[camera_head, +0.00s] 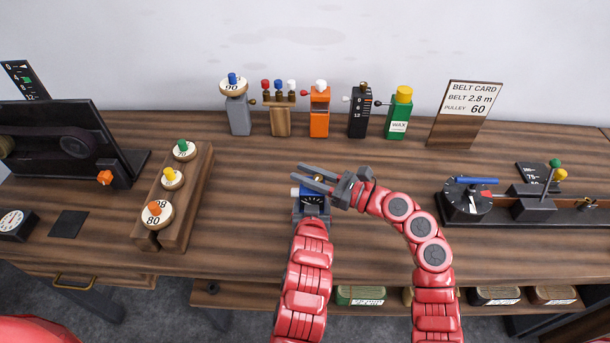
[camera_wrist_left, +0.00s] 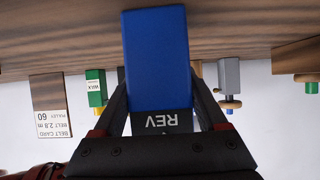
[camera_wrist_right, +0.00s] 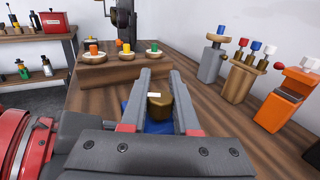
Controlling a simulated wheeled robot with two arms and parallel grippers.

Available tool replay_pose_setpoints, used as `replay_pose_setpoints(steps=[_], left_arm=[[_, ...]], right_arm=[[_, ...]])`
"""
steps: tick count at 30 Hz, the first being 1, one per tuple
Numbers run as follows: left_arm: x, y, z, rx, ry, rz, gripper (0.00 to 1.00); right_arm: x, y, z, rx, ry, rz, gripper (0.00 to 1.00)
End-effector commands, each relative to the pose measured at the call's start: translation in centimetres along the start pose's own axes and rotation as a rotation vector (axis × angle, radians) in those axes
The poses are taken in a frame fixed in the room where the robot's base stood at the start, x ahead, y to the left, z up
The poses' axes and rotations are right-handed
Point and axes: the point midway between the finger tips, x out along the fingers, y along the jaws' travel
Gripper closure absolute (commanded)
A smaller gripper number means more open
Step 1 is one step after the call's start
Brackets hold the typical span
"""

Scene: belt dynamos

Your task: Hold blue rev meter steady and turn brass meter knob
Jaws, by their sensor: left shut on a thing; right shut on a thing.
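The blue rev meter (camera_wrist_left: 157,60) fills the middle of the left wrist view, its REV label upside down there. In the head view its dark dial face (camera_head: 314,201) shows at the front centre of the bench. My left gripper (camera_wrist_left: 157,82) is shut on its sides. The brass meter knob (camera_wrist_right: 157,106) sits on top of the meter, with a pale mark on it. It also shows in the head view (camera_head: 318,178), partly behind a finger. My right gripper (camera_wrist_right: 160,75) is shut on the knob, one finger on each side.
A wooden stand (camera_head: 185,190) with several numbered pulleys is on the left, beside a dark belt machine (camera_head: 60,140). Along the back stand an orange block (camera_head: 320,120), a wax bottle (camera_head: 398,125) and a belt card (camera_head: 465,115). A dial fixture (camera_head: 465,205) is at the right.

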Motion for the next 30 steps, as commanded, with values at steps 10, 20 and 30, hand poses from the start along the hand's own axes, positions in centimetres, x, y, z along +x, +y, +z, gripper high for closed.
replay_pose_setpoints(steps=[10, 20, 30], left_arm=[[0.02, 0.12, 0.22, 0.000, -0.004, 0.003, 1.00], [0.02, 0.11, 0.22, -0.001, -0.004, 0.003, 1.00], [0.03, 0.07, 0.21, -0.002, -0.005, 0.002, 1.00]], right_arm=[[-0.06, -0.48, -0.48, 0.002, 0.009, -0.180, 1.00], [-0.19, -0.74, -0.23, -0.002, 0.004, -0.231, 1.00], [-0.19, -0.74, -0.17, -0.001, 0.003, -0.230, 0.62]])
